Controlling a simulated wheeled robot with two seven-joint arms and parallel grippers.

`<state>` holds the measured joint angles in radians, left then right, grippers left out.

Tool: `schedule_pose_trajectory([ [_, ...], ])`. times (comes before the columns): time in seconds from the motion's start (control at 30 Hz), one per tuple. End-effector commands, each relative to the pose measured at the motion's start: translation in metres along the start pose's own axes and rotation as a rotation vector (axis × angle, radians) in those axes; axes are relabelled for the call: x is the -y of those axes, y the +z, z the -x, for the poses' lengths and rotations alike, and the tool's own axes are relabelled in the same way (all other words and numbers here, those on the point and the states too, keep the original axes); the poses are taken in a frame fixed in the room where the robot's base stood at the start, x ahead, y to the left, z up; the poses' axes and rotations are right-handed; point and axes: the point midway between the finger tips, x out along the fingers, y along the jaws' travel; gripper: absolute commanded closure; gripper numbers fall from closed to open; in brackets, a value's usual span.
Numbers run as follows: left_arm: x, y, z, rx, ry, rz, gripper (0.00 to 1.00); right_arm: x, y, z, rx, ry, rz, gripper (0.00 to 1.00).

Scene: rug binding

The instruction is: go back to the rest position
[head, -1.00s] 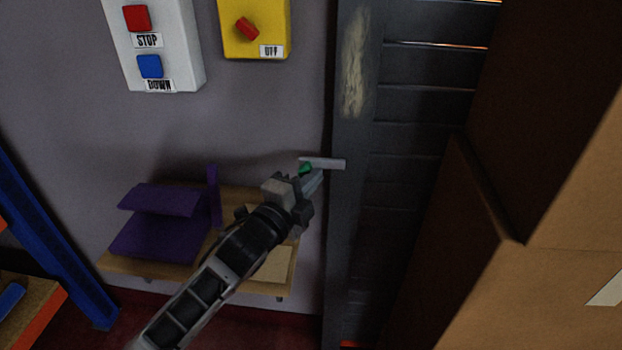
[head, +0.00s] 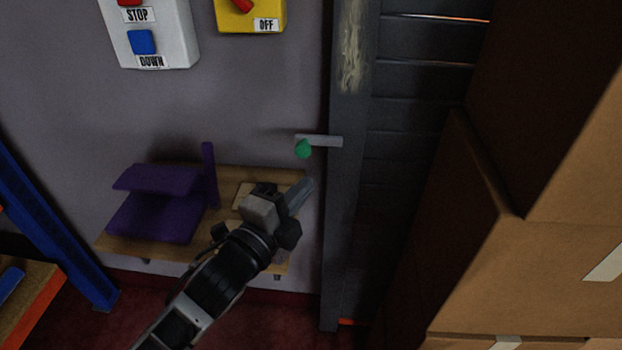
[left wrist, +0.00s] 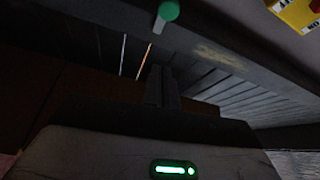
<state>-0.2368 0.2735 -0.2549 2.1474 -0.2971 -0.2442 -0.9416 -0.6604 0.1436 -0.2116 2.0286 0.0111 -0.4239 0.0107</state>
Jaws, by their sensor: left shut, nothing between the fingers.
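My left gripper (head: 302,192) is shut and empty. In the head view it is in front of the small wooden shelf, below a green round piece (head: 303,149) at a short grey bar (head: 322,140) by the door frame. In the left wrist view the shut fingers (left wrist: 161,86) point up toward the dark door, and the green piece (left wrist: 168,11) shows above them, apart from them. My right gripper is in neither view.
A wooden shelf (head: 118,243) with a purple stand (head: 152,213) is on the wall. A white STOP/DOWN box (head: 168,42) and a yellow OFF box (head: 275,14) hang above. Cardboard boxes (head: 530,270) fill the right side. A blue rack post (head: 62,240) stands at the left.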

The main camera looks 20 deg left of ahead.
Motion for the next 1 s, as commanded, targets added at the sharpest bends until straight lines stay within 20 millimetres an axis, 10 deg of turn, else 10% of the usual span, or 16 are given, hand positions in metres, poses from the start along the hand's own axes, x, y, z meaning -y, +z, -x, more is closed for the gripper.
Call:
schedule_pose_trajectory([
  [0.57, -0.003, 0.000, 0.004, 0.002, 0.008, 0.016, 1.00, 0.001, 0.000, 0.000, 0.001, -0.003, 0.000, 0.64],
  [0.77, -0.076, 0.005, 0.037, 0.101, 0.196, 0.428, 1.00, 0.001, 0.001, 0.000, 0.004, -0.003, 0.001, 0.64],
  [1.0, -0.185, -0.001, 0.120, 0.411, 0.442, 1.139, 1.00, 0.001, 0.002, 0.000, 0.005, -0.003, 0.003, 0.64],
])
